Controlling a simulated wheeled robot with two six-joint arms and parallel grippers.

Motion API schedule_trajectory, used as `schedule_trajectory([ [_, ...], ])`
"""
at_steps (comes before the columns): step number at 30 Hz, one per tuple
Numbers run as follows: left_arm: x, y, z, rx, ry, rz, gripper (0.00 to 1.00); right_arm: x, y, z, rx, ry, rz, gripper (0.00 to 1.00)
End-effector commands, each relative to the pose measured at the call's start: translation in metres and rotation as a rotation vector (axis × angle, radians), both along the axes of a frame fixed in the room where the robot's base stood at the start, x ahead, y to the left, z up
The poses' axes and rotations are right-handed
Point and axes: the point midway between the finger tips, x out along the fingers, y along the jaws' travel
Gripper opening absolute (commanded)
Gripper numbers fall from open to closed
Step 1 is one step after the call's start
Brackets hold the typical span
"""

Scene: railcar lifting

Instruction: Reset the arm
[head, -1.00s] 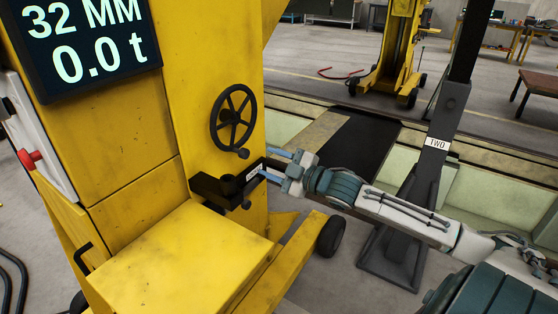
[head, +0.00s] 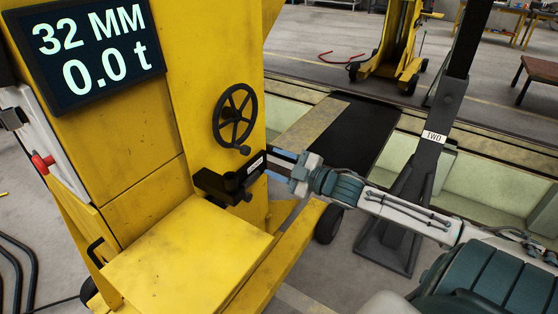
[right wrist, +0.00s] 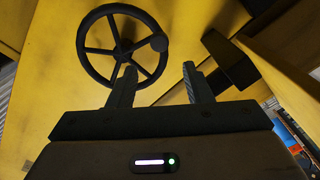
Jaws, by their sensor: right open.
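My right arm comes in from the lower right of the head view. Its gripper (head: 283,164) is beside the yellow lifting jack (head: 110,190), level with the black bracket (head: 222,184) below the handwheel (head: 233,117). In the right wrist view the gripper's two fingers (right wrist: 157,85) stand apart with nothing between them. The black handwheel (right wrist: 122,45) shows beyond the fingers, partly covered by the left one. A dark block (right wrist: 230,60) is to the right of the fingers. My left gripper does not show clearly.
The jack's display (head: 88,50) reads 32 MM and 0.0 t. A grey stand (head: 405,200) labelled TWO is behind my right arm. A second yellow jack (head: 392,45) stands across the pit. A red button (head: 42,163) is on the jack's left side.

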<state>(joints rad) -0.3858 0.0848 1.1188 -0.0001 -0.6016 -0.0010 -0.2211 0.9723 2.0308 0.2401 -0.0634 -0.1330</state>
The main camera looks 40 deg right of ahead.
Motion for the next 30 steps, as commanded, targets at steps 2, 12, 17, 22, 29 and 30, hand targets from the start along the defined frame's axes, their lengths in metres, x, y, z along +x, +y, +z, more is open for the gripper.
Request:
schedule_trajectory([
  [2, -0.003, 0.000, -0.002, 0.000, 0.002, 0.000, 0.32, -0.001, 0.000, 0.000, 0.001, 0.001, 0.001, 0.45],
  [12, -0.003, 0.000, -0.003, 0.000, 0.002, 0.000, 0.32, -0.001, 0.000, -0.001, 0.000, 0.001, 0.001, 0.45],
  [17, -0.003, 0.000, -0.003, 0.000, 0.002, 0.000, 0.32, -0.001, 0.000, 0.000, 0.000, 0.001, 0.001, 0.45],
  [22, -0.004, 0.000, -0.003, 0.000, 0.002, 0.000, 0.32, 0.001, -0.007, -0.011, 0.009, 0.019, -0.023, 0.45],
  [29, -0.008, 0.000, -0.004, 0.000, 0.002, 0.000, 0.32, 0.000, -0.063, -0.126, 0.093, 0.204, -0.238, 0.45],
  [30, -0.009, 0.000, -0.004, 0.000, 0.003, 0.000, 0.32, -0.005, -0.073, -0.155, 0.111, 0.252, -0.285, 0.45],
])
